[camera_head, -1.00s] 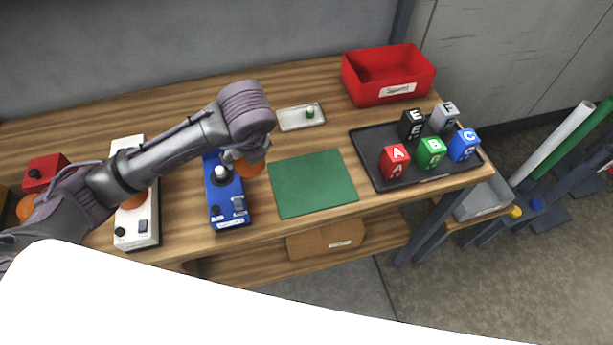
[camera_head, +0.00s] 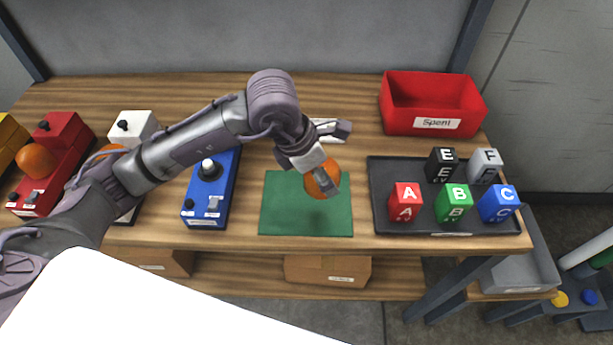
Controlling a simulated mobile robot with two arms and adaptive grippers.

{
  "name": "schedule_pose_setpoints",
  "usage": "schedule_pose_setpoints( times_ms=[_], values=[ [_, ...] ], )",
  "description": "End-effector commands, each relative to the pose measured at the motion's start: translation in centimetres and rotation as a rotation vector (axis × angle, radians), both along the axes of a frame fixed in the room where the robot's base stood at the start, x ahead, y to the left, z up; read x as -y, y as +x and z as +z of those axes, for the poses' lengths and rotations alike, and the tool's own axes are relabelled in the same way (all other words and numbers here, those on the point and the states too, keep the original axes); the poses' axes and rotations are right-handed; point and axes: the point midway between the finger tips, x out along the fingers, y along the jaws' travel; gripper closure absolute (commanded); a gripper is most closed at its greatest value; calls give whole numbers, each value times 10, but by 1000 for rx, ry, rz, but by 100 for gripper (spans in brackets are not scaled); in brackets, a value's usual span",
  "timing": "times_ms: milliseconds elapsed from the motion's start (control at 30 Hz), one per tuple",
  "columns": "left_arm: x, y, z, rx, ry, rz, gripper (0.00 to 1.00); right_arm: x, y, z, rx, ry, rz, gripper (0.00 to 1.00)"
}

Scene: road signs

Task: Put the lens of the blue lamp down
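The blue lamp (camera_head: 224,180) stands on the workbench, a blue base with its lens off and a pale bulb on a dark socket (camera_head: 210,169) in view. My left gripper (camera_head: 325,181) is shut on the orange lens (camera_head: 316,186), a round dome. It holds the lens over the right part of the green mat (camera_head: 285,212). I cannot tell whether the lens touches the mat. My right gripper is not in view.
A red bin labelled "Spent" (camera_head: 399,128) stands at the back. A black tray (camera_head: 382,185) with several lettered blocks lies right of the mat. White and red lamps stand at left.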

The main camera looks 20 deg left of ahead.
Motion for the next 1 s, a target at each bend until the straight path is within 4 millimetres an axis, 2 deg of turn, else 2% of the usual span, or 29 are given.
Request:
schedule_pose_setpoints(
  times_ms=[100,300,400,600,700,1000],
  values=[
    [-22,15,-14,-4,3,7,64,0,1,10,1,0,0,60],
    [-41,30,-29,0,1,2,64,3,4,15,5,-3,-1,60],
    [-43,31,-35,-1,0,2,64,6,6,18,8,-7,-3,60],
    [-43,30,-63,-4,1,1,64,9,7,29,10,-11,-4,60],
    [-43,31,-71,-1,0,2,64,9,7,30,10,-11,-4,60],
    [-42,31,-74,1,1,2,64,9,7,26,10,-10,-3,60]
  ],
)
